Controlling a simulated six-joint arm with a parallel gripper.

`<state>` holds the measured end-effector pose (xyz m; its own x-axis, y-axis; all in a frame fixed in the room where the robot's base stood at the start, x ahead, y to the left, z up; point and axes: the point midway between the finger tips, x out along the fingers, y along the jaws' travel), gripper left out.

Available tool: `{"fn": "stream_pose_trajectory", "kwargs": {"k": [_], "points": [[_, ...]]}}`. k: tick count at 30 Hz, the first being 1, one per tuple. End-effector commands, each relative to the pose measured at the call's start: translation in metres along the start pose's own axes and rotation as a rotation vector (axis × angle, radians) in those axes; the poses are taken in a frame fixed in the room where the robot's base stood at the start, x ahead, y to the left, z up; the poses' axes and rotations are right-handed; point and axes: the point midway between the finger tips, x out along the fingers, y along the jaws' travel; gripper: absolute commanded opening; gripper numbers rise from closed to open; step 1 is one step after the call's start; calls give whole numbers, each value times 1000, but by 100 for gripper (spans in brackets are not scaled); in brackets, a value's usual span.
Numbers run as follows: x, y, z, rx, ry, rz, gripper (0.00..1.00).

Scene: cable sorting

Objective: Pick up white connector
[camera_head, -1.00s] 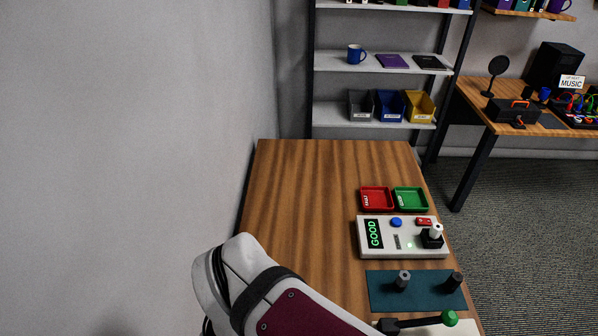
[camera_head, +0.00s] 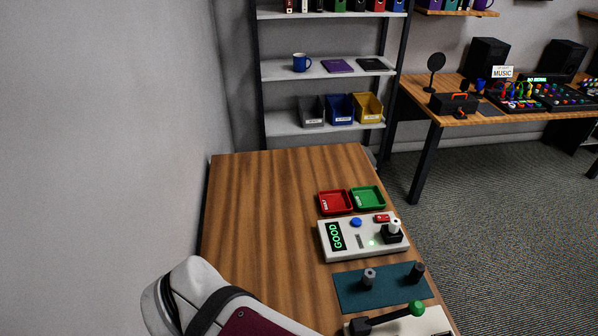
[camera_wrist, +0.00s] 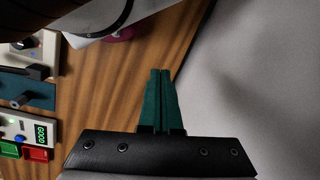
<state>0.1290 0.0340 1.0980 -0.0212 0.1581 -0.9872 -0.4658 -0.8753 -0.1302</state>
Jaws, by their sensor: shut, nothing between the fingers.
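The white connector (camera_head: 396,225) stands upright in a black socket at the right end of the tester (camera_head: 380,249) in the head view. The tester's screen reads GOOD in green. In the wrist view, my gripper (camera_wrist: 160,72) has its teal fingers together with nothing between them. It is over the wood table near the pale wall, away from the tester. The tester's GOOD end (camera_wrist: 38,120) shows at the left edge there; the white connector cannot be made out in that view. In the head view my fingers are hidden; only my arm shows at the bottom.
Red (camera_head: 335,212) and green (camera_head: 368,208) trays sit behind the tester. A teal mat (camera_head: 390,296) in front holds two upright dark posts. A green-tipped lever (camera_head: 416,309) is nearer. The table's left and back (camera_head: 265,190) are clear; the wall (camera_head: 110,150) borders the left.

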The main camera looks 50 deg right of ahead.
Motion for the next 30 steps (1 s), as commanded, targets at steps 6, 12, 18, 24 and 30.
{"fn": "stream_pose_trajectory", "kwargs": {"k": [6,12,18,24,30], "points": [[0,0,0,0,0,0,0],[0,0,0,0,0,0,29],[0,0,0,0,0,0,65],[0,0,0,0,0,0,70],[-10,7,-33,106,45,12,70]]}}
